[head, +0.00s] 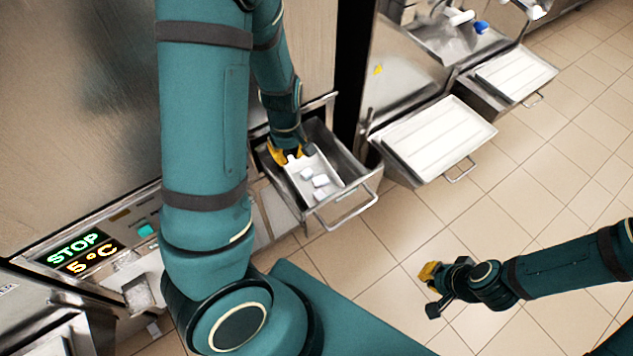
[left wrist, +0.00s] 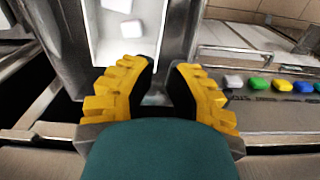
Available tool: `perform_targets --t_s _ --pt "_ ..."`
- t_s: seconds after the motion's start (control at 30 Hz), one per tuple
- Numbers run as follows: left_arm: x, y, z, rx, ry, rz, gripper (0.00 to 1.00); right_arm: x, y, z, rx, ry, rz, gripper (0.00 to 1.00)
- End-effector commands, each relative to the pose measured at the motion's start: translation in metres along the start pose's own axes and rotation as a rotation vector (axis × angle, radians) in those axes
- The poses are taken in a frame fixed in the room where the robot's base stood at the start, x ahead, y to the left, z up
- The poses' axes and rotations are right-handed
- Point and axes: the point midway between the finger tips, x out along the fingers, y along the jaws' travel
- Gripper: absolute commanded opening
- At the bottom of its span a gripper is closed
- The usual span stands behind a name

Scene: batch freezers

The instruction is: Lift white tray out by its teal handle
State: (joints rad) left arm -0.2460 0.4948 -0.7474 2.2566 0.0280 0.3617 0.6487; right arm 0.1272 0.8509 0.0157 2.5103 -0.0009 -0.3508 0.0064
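The white tray (head: 327,165) sits inside an open metal drawer (head: 352,178) in the head view and holds several white blocks (head: 320,181). In the left wrist view the tray (left wrist: 108,48) shows at the top, just beyond my left gripper. My left gripper (head: 291,157) is at the tray's back end, its yellow fingers pointing down into the drawer. In the left wrist view its fingers (left wrist: 165,75) stand apart with a gap between them. I cannot make out the teal handle in either view. My right gripper (head: 430,273) hangs over the tiled floor, away from the tray.
The drawer has a bar handle (head: 347,209) in front. Two more drawers with white lids (head: 440,137) (head: 515,74) stand to the right. A row of coloured buttons (left wrist: 280,86) is right of my left gripper. A display (head: 82,252) reads STOP and 5 °C.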

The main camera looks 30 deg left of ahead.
Motion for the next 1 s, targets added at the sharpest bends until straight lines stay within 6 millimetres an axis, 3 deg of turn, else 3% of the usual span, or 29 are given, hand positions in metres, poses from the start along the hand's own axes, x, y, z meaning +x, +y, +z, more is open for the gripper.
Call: perform_targets --t_s 0.03,0.2,0.57,0.83,1.0 --pt "0.016 -0.002 0.0 -0.003 -0.002 -0.005 0.11 0.009 0.003 0.002 -0.001 -0.004 0.0 0.0" --pt "0.047 -0.001 0.0 -0.002 -0.002 -0.003 0.11 0.02 0.008 0.002 -0.002 -0.003 0.0 0.0" --pt "0.07 -0.001 0.0 -0.002 0.0 -0.001 0.11 0.028 0.011 0.001 -0.003 0.004 0.0 0.0" --pt "0.108 -0.002 -0.001 -0.002 -0.001 -0.002 0.11 0.046 0.017 -0.001 -0.005 0.012 0.0 0.0" --pt "0.116 -0.001 -0.001 -0.001 -0.001 -0.001 0.11 0.048 0.018 -0.002 -0.005 0.014 0.001 0.0"
